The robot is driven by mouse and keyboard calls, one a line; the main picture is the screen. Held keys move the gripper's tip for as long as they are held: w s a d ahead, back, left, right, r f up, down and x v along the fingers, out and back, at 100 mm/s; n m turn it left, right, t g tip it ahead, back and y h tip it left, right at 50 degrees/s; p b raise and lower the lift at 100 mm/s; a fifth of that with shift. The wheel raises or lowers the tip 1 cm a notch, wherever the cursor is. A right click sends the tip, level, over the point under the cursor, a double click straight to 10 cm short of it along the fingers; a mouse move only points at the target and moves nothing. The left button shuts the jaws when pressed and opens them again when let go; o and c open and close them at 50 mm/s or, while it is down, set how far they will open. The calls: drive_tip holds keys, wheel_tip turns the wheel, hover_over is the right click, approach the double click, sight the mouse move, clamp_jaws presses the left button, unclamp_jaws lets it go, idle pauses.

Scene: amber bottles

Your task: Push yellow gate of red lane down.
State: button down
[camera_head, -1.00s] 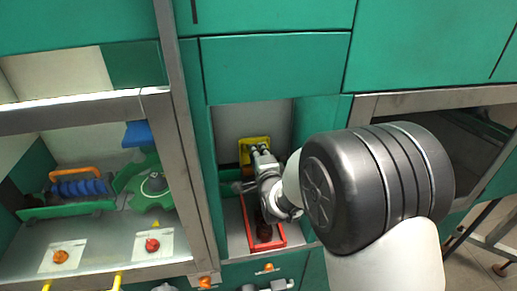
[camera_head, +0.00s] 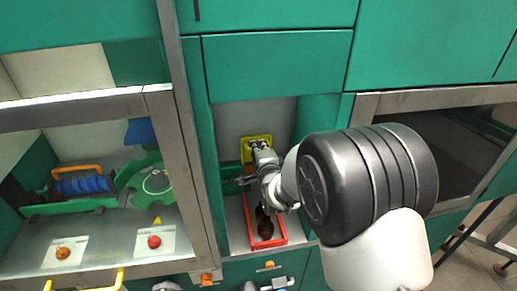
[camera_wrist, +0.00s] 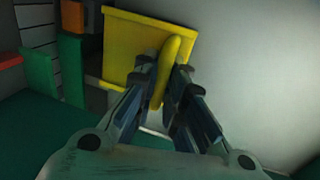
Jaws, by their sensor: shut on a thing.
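The yellow gate (camera_head: 248,153) is a plate at the back of the niche, above the far end of the red lane. In the wrist view the gate (camera_wrist: 125,40) has a raised yellow handle (camera_wrist: 176,55). My gripper (camera_wrist: 166,82) is shut on this handle, one finger on each side; in the head view my gripper (camera_head: 259,146) is in front of the gate. The red lane (camera_head: 283,236) is a narrow tray on the niche floor, partly hidden by my arm. A dark amber bottle (camera_head: 265,228) lies in it.
Green niche walls stand close on both sides of my arm. To the left, behind a metal frame (camera_head: 183,170), are a green fixture (camera_head: 150,195), a blue coil (camera_head: 83,185) and a red button (camera_head: 154,241). An orange knob (camera_head: 206,279) sits below.

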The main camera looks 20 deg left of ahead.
idle(0.4)
wheel_tip(320, 180, down, 9)
drive_tip(key=b, duration=0.9)
drive_tip(key=shift+r, duration=0.15)
drive_tip(key=c, duration=1.9)
unclamp_jaws()
drive_tip(key=shift+r, duration=0.1)
drive_tip(key=v, duration=1.2)
drive_tip(key=shift+c, duration=0.6)
